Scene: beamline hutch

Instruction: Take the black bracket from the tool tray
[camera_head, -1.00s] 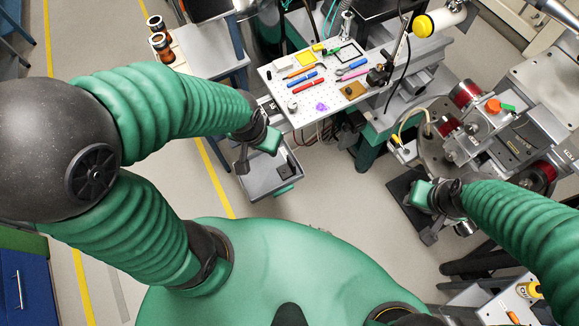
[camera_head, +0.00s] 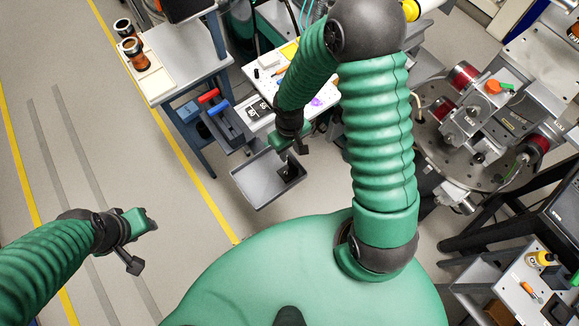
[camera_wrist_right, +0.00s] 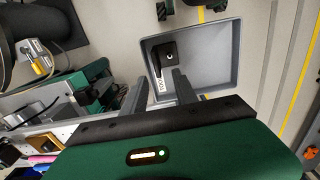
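The tool tray (camera_head: 262,192) is a grey, open, shallow box in the middle of the head view. The black bracket (camera_head: 290,172) lies at its right end, partly hidden below my right gripper (camera_head: 285,154). In the right wrist view, the black bracket (camera_wrist_right: 165,56) sits inside the tray (camera_wrist_right: 213,60) near its left wall, beside a small white label. My right gripper (camera_wrist_right: 158,79) has its two fingers apart and empty, pointing toward the bracket, which shows beyond the fingertips.
A white perforated table (camera_head: 262,88) with small tools stands behind the tray, partly hidden by my right arm. A grey side table (camera_head: 185,55) with brown-and-black cylinders (camera_head: 134,50) is at upper left. Round-plate machinery (camera_head: 440,150) stands at right. Floor at left is open.

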